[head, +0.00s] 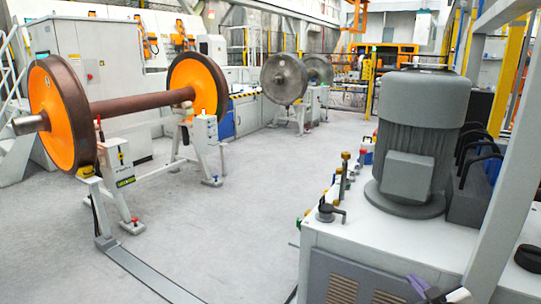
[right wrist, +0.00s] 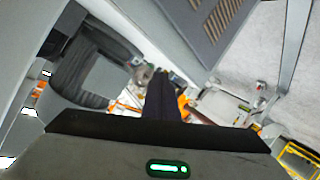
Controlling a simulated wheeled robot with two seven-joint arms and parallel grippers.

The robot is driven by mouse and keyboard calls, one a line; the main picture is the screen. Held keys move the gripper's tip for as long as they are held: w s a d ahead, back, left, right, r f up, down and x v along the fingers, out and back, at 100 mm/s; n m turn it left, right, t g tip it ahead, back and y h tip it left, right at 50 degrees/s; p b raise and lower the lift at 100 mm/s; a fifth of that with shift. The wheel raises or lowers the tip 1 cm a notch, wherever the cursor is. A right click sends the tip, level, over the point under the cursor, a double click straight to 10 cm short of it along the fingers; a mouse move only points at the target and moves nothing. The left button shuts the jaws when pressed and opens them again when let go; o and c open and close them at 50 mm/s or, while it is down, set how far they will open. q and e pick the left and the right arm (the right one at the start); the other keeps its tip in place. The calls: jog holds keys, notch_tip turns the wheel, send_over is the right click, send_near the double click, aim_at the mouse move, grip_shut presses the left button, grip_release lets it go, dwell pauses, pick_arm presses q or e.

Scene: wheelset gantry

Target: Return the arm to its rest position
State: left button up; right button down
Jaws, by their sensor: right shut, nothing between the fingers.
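My right gripper (head: 420,285) shows only in part at the bottom of the head view, in front of the light cabinet with the motor. In the right wrist view its dark fingers (right wrist: 162,95) are together, with nothing seen between them. The gripper is tilted, and the rest of the arm is mostly outside the head view. My left gripper is not in view.
A grey motor (head: 415,135) stands on the light cabinet (head: 400,240) at right, with valves along its left edge. A grey post (head: 510,180) rises beside it. An orange-wheeled wheelset (head: 60,115) rests on stands at left. Open floor (head: 230,220) lies between.

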jog(key=s+a+f+g+y, duration=0.3)
jog(key=s+a+f, duration=1.15)
jog(key=s, duration=0.35)
jog(key=s+a+f+m+g, duration=0.1)
jog(key=s+a+f, duration=0.1)
jog(key=s+a, duration=0.2)
jog(key=s+a+f+m+g+y, duration=0.1)
jog(key=s+a+f, duration=0.2)
jog(key=s, duration=0.8)
jog(key=shift+s+a, duration=0.2)
jog(key=shift+a, duration=0.55)
